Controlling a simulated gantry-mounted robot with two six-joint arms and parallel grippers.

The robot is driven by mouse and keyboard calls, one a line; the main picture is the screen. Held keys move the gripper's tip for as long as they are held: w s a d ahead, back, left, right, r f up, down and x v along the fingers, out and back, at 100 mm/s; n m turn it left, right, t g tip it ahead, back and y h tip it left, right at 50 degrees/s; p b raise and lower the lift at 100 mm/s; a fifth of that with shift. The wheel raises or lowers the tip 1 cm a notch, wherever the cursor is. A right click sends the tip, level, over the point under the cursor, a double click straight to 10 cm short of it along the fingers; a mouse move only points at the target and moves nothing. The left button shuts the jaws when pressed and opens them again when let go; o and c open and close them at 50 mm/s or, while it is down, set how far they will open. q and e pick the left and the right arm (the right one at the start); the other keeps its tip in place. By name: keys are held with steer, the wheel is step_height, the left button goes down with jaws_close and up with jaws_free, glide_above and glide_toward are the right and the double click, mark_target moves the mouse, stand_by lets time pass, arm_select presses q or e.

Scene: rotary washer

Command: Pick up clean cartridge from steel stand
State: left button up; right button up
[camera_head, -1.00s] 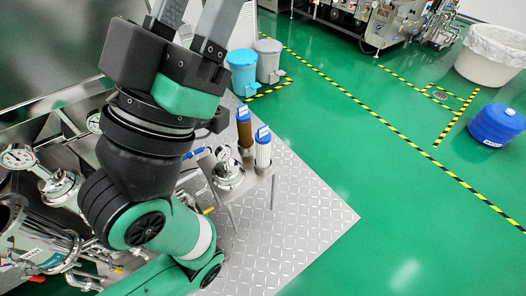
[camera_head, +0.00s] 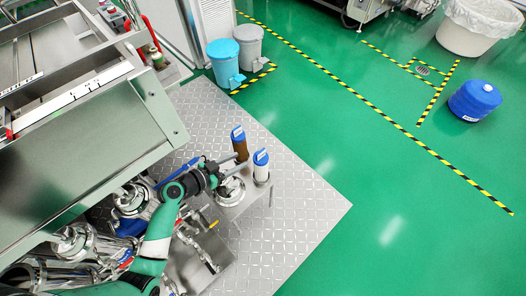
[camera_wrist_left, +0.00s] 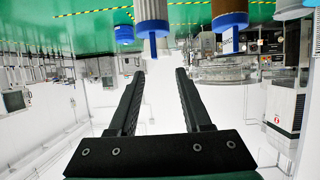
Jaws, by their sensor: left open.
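The clean cartridge, white with a blue cap (camera_head: 261,174), stands upright on the steel stand (camera_head: 232,193). A brown cartridge with a blue cap (camera_head: 240,146) stands beside it, farther back. My left gripper (camera_head: 227,167) is close to both, just left of the white one. The left wrist view is upside down: the white cartridge (camera_wrist_left: 151,12) hangs from the top edge, ahead of my open left gripper (camera_wrist_left: 160,72) and roughly centred between its fingertips. Nothing is between the fingers. The brown cartridge (camera_wrist_left: 229,14) is to the right there. My right gripper is not in view.
Steel pipework and valves (camera_head: 130,198) crowd my left arm, with a large steel machine (camera_head: 80,110) behind. Blue (camera_head: 223,58) and grey (camera_head: 248,44) bins stand at the back. The diamond-plate floor (camera_head: 295,205) right of the stand is clear.

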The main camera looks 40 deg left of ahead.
mark_target(261, 157)
arm_select(q)
steer(key=b+x, duration=0.2)
steer(key=x, duration=0.1)
steer(key=b+x, duration=0.1)
steer(key=x, duration=0.3)
steer(key=d+b+x, duration=0.1)
steer(key=b+x, duration=0.1)
steer(key=x, duration=0.2)
steer(key=shift+s+f+b, duration=0.15)
steer(key=shift+f+b, duration=0.15)
steer(key=shift+b, duration=0.05)
steer(key=shift+w, duration=0.25)
steer(key=shift+a, duration=0.1)
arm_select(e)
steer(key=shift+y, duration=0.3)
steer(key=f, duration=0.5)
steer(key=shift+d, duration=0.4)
arm_select(q)
jaws_close()
